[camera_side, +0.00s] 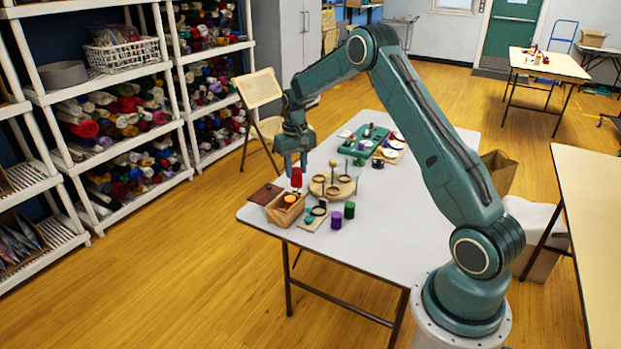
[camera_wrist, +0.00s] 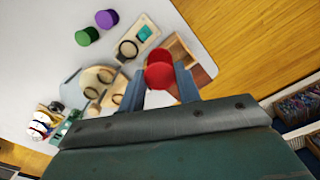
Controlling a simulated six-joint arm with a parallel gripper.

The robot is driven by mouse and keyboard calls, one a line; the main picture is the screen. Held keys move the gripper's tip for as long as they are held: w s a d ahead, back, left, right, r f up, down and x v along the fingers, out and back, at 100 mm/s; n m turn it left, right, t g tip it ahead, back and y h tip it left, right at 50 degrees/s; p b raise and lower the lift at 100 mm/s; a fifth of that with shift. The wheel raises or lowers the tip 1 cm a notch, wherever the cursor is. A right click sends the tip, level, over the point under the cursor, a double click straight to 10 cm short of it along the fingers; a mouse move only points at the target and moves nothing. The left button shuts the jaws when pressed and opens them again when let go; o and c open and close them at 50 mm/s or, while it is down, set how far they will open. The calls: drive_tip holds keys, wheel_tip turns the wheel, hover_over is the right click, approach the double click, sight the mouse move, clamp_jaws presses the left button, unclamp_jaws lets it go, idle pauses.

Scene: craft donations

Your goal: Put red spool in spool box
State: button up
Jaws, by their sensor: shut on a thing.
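The red spool (camera_side: 296,178) is held upright between the fingers of my gripper (camera_side: 293,161), which is shut on it. It also shows red between the fingers in the wrist view (camera_wrist: 159,75). The spool box (camera_side: 282,216) is a small open wooden box near the table's left corner, with an orange thing in it. In the side view the spool is just above the box's back edge in the picture. In the wrist view the spool covers part of the box (camera_wrist: 181,46), so I cannot tell how far it is over the opening.
A purple spool (camera_side: 336,220) and a green spool (camera_side: 349,210) stand right of the box. A small card (camera_side: 312,222) with a teal thing lies beside it. A round wooden board (camera_side: 333,186) with rings is behind. A dark red-brown plate (camera_side: 266,194) lies left. The table front is clear.

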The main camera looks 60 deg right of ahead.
drive_tip(key=w+f, duration=0.5)
drive_tip(key=w, duration=0.1)
drive_tip(key=shift+a, duration=0.15)
idle(0.4)
drive_tip(key=shift+f, duration=0.15)
drive_tip(key=shift+f, duration=1.9)
drive_tip(key=shift+f, duration=2.1)
drive_tip(key=o, duration=0.9)
drive_tip(key=shift+c, duration=0.2)
drive_tip(key=shift+r, duration=0.1)
